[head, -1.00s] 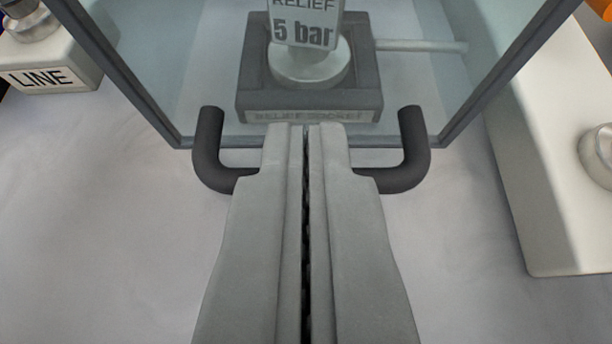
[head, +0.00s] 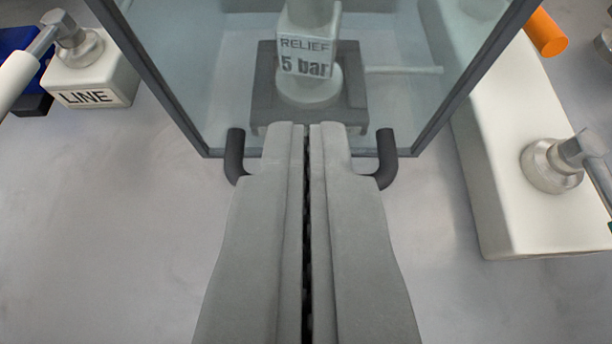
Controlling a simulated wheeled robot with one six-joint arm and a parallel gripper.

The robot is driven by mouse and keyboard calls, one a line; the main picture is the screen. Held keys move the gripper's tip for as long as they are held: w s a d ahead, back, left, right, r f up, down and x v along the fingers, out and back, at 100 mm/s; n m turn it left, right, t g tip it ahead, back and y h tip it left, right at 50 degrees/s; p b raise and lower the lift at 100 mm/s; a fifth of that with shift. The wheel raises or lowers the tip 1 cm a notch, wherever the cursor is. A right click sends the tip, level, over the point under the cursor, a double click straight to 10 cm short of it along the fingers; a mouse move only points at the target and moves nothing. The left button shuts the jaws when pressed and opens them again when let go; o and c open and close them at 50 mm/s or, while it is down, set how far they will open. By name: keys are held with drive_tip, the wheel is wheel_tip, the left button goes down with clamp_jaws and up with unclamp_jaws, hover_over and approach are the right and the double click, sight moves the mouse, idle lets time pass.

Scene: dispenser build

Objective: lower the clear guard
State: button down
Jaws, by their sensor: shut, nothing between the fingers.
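The clear guard (head: 205,85), a see-through pane with a dark grey frame, fills the top middle of the head view. Its dark bar handle (head: 234,155) is at its lower edge; both bent ends show, and my fingers hide the middle. My gripper (head: 306,125) is shut and empty, its fingertips over the handle's middle in the picture. Whether they touch it I cannot tell. Behind the pane, a light body marked "RELIEF 5 bar" (head: 306,68) stands on a grey socket block (head: 262,92).
A white block marked "LINE" (head: 95,88) with a metal-and-white lever stands at left, by a blue object (head: 20,60). At right is a long white block (head: 500,200) with a metal knob and lever (head: 555,165), and an orange cylinder (head: 546,32). The grey surface in front is clear.

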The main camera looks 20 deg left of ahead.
drive_tip(key=s+f, duration=0.2)
drive_tip(key=s+d+f, duration=0.1)
drive_tip(key=f, duration=0.1)
drive_tip(key=s+d+f, duration=0.1)
drive_tip(key=s+f, duration=0.1)
drive_tip(key=f, duration=0.1)
drive_tip(key=shift+s+d+f, duration=0.1)
drive_tip(key=shift+s+d, duration=0.05)
drive_tip(key=shift+s, duration=0.2)
drive_tip(key=s+r+m+t+h, duration=0.2)
drive_tip(key=s+r, duration=0.4)
drive_tip(key=r, duration=0.3)
drive_tip(key=s+r+m+t+h, duration=0.2)
drive_tip(key=s+r+t, duration=0.1)
drive_tip(key=s+r, duration=0.4)
wheel_tip(320, 180, up, 2)
drive_tip(key=shift+s+a+t+h, duration=0.25)
drive_tip(key=shift+a+t+h, duration=0.05)
drive_tip(key=shift+t+h, duration=0.1)
drive_tip(key=c, duration=2.1)
unclamp_jaws()
